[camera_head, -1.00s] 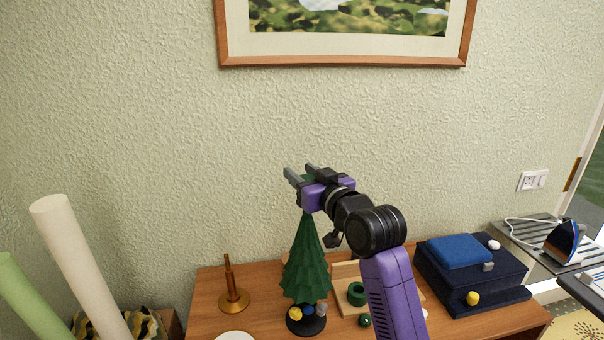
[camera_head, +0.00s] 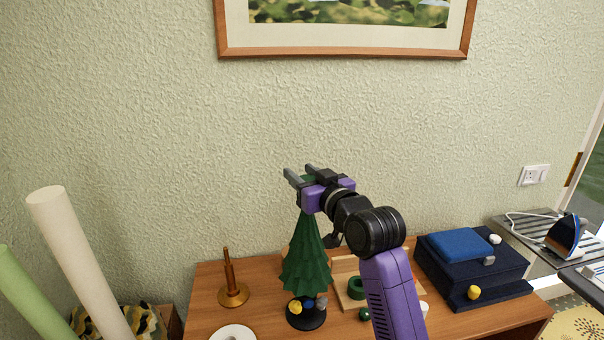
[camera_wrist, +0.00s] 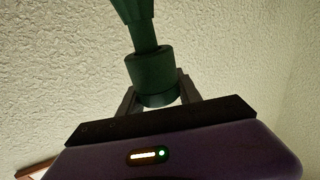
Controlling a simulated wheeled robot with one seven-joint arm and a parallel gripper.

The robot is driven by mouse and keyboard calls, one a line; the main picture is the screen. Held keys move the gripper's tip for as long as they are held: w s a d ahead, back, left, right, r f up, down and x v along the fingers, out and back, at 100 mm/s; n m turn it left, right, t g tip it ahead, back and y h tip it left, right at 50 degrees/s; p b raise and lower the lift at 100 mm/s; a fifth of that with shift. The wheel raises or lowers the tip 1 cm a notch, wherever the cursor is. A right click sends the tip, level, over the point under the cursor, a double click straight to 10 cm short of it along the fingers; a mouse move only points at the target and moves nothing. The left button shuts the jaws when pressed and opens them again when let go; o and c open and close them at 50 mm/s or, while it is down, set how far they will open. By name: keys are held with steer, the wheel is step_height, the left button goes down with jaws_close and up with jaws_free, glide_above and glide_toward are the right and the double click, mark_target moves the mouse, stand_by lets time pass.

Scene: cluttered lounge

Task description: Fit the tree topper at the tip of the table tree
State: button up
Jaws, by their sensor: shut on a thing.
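The dark green table tree (camera_head: 305,265) stands upright on a round black base on the wooden dresser. My gripper (camera_head: 298,173) is right above its tip, reaching in from the right. In the wrist view, which looks upside down, my gripper (camera_wrist: 157,92) is shut on a green cylindrical piece, the tree topper (camera_wrist: 150,68). The tree's narrow upper stem (camera_wrist: 143,38) lines up with the topper and appears to meet it. I cannot tell how deeply the topper sits on the tip. In the head view my gripper mostly hides the topper.
Small baubles lie on the tree's base. A copper stand (camera_head: 232,292) and a white plate (camera_head: 232,332) are to the left. A wooden tray (camera_head: 345,268) with a green ring (camera_head: 356,288) and a dark blue box (camera_head: 470,270) are to the right. The wall is behind.

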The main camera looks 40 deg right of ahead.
steer(key=shift+f+b, duration=0.7)
steer(key=shift+f, duration=0.4)
steer(key=o, duration=1.4)
steer(key=b+v, duration=0.1)
steer(key=v, duration=0.7)
steer(key=shift+r, duration=0.1)
steer(key=shift+w, duration=0.1)
